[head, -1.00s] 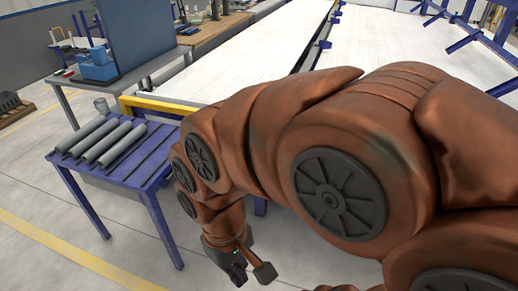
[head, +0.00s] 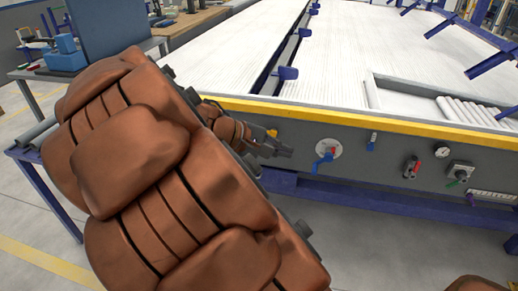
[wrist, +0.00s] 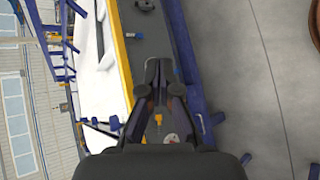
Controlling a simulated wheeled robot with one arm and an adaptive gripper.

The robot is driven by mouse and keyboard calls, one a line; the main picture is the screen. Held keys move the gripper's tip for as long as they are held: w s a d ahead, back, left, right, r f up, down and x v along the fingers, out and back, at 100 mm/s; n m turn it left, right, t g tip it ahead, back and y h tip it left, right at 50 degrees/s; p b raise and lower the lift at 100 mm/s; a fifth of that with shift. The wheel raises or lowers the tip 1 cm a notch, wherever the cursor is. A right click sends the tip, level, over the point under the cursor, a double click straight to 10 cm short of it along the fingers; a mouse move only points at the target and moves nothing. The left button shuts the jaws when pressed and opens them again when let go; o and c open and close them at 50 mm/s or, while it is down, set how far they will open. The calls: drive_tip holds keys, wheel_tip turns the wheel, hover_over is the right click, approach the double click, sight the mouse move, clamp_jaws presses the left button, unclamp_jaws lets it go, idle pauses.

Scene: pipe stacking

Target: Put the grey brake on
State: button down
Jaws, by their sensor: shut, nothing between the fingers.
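A grey front panel (head: 345,150) under the yellow edge carries several controls. A grey box with a dark knob (head: 459,171) is at its right; I cannot tell whether this is the grey brake. A red-handled valve (head: 412,167) is left of it, and a blue-handled valve on a round plate (head: 325,153) is further left. My gripper (head: 285,151) is shut and empty, left of the blue-handled valve in the head view. In the wrist view my gripper (wrist: 165,68) points along the panel, with a dark knob (wrist: 145,5) beyond it at the top.
A small blue lever (head: 373,138) and a round gauge (head: 442,151) are also on the panel. Grey pipes (head: 470,110) lie in a recess on the white table (head: 345,55). Floor right of the panel is clear in the wrist view.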

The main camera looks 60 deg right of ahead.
drive_tip(key=w+d+f+n+h+b, duration=0.2)
drive_tip(key=w+d+h+b, duration=0.15)
drive_tip(key=d, duration=0.35)
drive_tip(key=w+d+f+n+g+h+b, duration=0.1)
drive_tip(key=w+d+f+n+h+b, duration=0.1)
drive_tip(key=w+d+n+h+b, duration=0.25)
drive_tip(key=w+d+f+n+h+b, duration=0.1)
drive_tip(key=w+d+f+h+b, duration=0.15)
drive_tip(key=d+b, duration=0.4)
drive_tip(key=w+d+f+n+t+b, duration=0.3)
drive_tip(key=w+f+n+t, duration=0.25)
drive_tip(key=f, duration=0.45)
drive_tip(key=w+d+f+n+t+b, duration=0.35)
drive_tip(key=w+f, duration=0.35)
drive_tip(key=f, duration=0.4)
drive_tip(key=w+d+f+n+t+b, duration=0.3)
drive_tip(key=w+f+n+t, duration=0.25)
drive_tip(key=f, duration=0.45)
drive_tip(key=w+d+r+b, duration=0.2)
drive_tip(key=d+r+b, duration=0.2)
drive_tip(key=d, duration=0.5)
drive_tip(key=shift+w+r+b, duration=0.3)
drive_tip(key=shift+w+r, duration=0.1)
drive_tip(key=shift+r, duration=0.8)
drive_tip(key=shift+g, duration=0.25)
